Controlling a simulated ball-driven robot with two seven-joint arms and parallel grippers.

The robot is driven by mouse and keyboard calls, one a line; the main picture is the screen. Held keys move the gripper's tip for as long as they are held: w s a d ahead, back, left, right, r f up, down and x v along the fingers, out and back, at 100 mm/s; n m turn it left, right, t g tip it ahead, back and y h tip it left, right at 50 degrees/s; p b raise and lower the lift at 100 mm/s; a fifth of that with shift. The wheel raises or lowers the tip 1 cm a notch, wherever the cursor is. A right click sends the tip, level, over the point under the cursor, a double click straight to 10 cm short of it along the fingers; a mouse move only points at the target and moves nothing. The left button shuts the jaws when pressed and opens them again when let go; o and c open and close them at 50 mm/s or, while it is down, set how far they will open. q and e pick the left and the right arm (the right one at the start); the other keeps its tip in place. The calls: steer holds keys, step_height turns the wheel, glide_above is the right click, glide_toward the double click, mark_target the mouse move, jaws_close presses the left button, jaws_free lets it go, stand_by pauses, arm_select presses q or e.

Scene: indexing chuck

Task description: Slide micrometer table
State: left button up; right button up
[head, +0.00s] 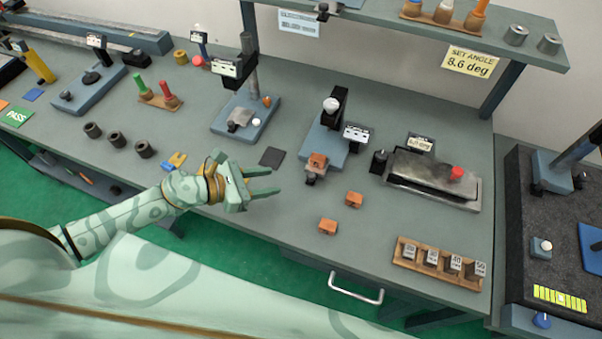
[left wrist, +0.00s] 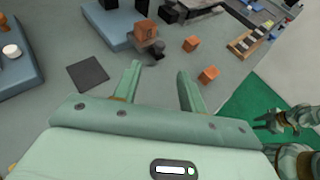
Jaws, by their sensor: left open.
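The stand that seems to be the micrometer table has a blue base (head: 320,139), a black column and a small readout (head: 356,133). An orange block (head: 318,160) sits on its small grey stage (head: 314,177) at the front; the block also shows in the left wrist view (left wrist: 145,31). My left gripper (head: 278,182) is open and empty, left of and apart from the stage, its fingers pointing toward it. Its two fingers (left wrist: 160,75) show in the left wrist view with bare table between them. My right gripper (left wrist: 272,121) appears small at that view's right edge, over the green floor.
Two loose orange blocks (head: 354,199) (head: 328,226) lie right of my left gripper. A dark square pad (head: 272,157) lies just behind it. A grey plate device with a red knob (head: 456,173) and a wooden rack of weights (head: 407,256) stand to the right.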

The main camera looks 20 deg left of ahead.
mark_target(308, 175)
arm_select(q)
steer(key=x, duration=1)
steer(key=shift+w+d+f, duration=0.1)
steer(key=shift+w+d, duration=0.05)
steer(key=shift+w, duration=0.1)
jaws_close()
